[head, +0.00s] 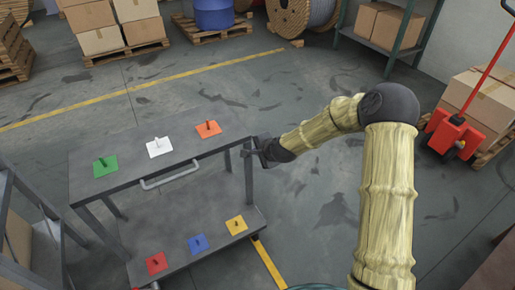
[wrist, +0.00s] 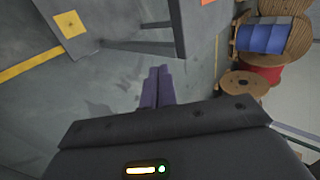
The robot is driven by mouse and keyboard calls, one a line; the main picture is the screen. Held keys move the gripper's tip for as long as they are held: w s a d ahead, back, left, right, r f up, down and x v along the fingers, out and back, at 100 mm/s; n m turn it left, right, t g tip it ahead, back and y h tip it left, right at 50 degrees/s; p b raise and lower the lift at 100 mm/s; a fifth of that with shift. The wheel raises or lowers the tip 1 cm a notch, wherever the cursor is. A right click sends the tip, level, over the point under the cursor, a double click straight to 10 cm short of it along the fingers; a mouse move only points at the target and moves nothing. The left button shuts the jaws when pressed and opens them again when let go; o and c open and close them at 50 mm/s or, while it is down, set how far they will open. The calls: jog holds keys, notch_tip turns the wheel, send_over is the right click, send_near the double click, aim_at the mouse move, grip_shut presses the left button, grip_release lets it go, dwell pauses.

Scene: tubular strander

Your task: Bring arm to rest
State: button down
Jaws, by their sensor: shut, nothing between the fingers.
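My arm reaches from the lower right of the head view toward the grey two-level cart (head: 135,178). My gripper (head: 250,152) is at the cart's right end, close to its right leg. I cannot tell whether it touches the cart. In the wrist view the two fingers of my gripper (wrist: 157,86) lie together, shut and empty, with the floor behind them.
The cart's top has green (head: 105,165), white (head: 158,147) and orange (head: 208,129) plates with pegs. Its lower shelf has red (head: 156,263), blue (head: 198,243) and yellow (head: 236,226) plates. A red pallet jack (head: 455,133) stands right. Floor behind the cart is clear.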

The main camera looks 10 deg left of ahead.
jog(key=s+d+r+n+g+h, duration=0.2)
jog(key=s+d+r+n, duration=0.2)
jog(key=s+d, duration=0.4)
jog(key=s+d+r+n+g+h, duration=0.1)
jog(key=s+d+r+n+h, duration=0.15)
jog(key=s+d, duration=0.65)
jog(key=s+d+r+n+g+h, duration=0.15)
jog(key=s+d+r+n, duration=0.3)
jog(key=s, duration=0.65)
notch_tip(320, 180, up, 17)
jog(key=p, duration=1.7)
jog(key=shift+s+d+f+g+y, duration=0.15)
jog(key=shift+s+d+g+y, duration=0.1)
jog(key=shift+g+y, duration=0.1)
jog(key=shift+f, duration=0.1)
